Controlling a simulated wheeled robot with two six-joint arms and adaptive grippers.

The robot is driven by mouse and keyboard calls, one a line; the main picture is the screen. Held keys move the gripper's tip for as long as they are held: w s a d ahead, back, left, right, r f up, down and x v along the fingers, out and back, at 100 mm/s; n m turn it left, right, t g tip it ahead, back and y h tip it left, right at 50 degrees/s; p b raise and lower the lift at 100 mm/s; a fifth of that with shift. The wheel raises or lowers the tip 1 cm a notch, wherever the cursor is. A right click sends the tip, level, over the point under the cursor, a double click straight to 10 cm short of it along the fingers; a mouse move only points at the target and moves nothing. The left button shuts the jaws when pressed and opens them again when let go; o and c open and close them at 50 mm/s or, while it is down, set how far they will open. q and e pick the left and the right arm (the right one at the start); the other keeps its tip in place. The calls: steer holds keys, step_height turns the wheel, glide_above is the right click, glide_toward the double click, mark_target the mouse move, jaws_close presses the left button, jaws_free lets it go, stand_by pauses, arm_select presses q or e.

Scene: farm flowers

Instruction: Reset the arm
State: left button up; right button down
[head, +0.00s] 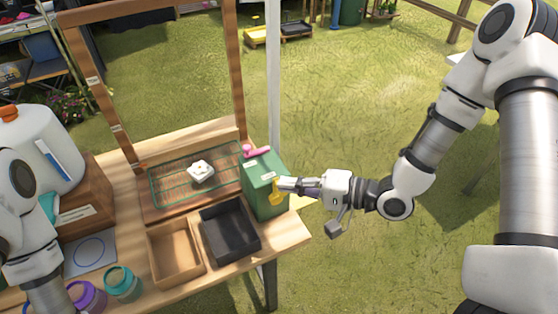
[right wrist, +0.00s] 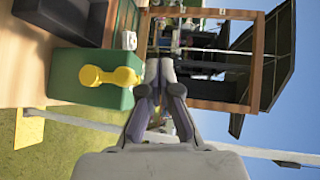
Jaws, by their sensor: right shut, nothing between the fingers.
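My right arm comes in from the right in the head view. Its gripper (head: 287,184) is at the right side of a green box (head: 265,195), close to a yellow handle (head: 276,192). In the right wrist view my right gripper (right wrist: 160,75) is shut and empty. The green box (right wrist: 75,62) and the yellow dumbbell-shaped handle (right wrist: 108,76) show to the left of the fingers there. Whether the fingertips touch the box is hard to tell. Part of my left arm (head: 30,240) shows at the left edge of the head view; its gripper is out of view.
The wooden table (head: 285,238) holds a black tray (head: 230,230), a wooden tray (head: 175,252), a wire rack (head: 165,190) with a white item (head: 201,171), a pink object (head: 257,151), and purple (head: 88,296) and teal (head: 123,284) jars. A wooden frame stands behind. Grass lies open to the right.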

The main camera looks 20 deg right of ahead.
steer(key=s+f+g+h, duration=0.2)
steer(key=s+f, duration=0.2)
steer(key=f, duration=0.3)
steer(key=s+f+n+g+h, duration=0.1)
steer(key=s+f+g+h, duration=0.1)
steer(key=s+f, duration=0.45)
steer(key=s+f+g+h, duration=0.2)
steer(key=f+g+h, duration=0.1)
steer(key=f, duration=0.6)
steer(key=s+d+f+n+g+h, duration=0.2)
steer(key=s+d+f+n+h, duration=0.1)
steer(key=s+d+n+h, duration=0.2)
steer(key=s+d+n, duration=0.1)
steer(key=s+d, duration=0.1)
steer(key=shift+s+d+f+g, duration=0.15)
steer(key=shift+d+f+g, duration=0.15)
steer(key=shift+f+g, duration=0.1)
steer(key=shift+a, duration=0.1)
